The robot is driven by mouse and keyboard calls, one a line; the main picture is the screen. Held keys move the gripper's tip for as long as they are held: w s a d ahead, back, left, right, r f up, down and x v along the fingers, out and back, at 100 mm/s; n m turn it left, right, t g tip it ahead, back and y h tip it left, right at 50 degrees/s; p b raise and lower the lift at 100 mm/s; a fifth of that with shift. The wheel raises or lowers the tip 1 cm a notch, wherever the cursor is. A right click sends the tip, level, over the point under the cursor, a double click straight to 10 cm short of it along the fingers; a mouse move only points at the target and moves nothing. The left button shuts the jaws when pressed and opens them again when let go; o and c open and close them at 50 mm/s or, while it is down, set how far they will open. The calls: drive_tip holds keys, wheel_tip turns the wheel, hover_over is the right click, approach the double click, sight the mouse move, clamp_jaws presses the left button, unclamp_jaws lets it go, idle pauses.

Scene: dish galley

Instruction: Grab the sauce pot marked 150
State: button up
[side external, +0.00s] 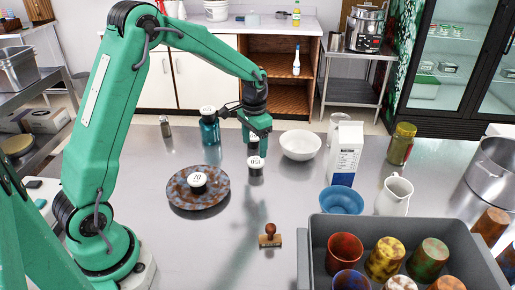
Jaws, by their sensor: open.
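The sauce pot marked 150 (256,169) is a small dark pot with a white top, its number upside down in the picture. It stands on the steel counter right of the speckled plate. My gripper (257,150) is open, pointing down just above this pot. Whether the fingertips reach beside its rim cannot be told from this side. A second small pot (197,182), with a white top whose digits look like 70, stands on the rusty-blue speckled plate (181,203).
A teal jar (210,131) stands behind left of my gripper, a white bowl (300,145) to the right. A wooden stamp (270,237) lies in front. A blue bowl (342,200), carton (345,152), white jug (394,195) and grey crate of cups (305,250) fill the right.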

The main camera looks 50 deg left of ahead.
sight(256, 161)
drive_tip(key=shift+w+f, duration=0.15)
drive_tip(key=shift+f, duration=1.8)
drive_tip(key=shift+w+f, duration=0.1)
drive_tip(key=shift+f, duration=1.85)
drive_tip(key=c, duration=1)
drive_tip(key=shift+o, duration=0.2)
drive_tip(key=shift+r, duration=0.15)
drive_tip(key=shift+r, duration=0.6)
drive_tip(key=r, duration=0.1)
drive_tip(key=d+r, duration=0.1)
drive_tip(key=r, duration=0.1)
drive_tip(key=shift+s+r, duration=0.1)
drive_tip(key=s+d+r, duration=0.4)
drive_tip(key=d+r, duration=0.2)
drive_tip(key=d, duration=0.4)
drive_tip(key=shift+r, duration=0.15)
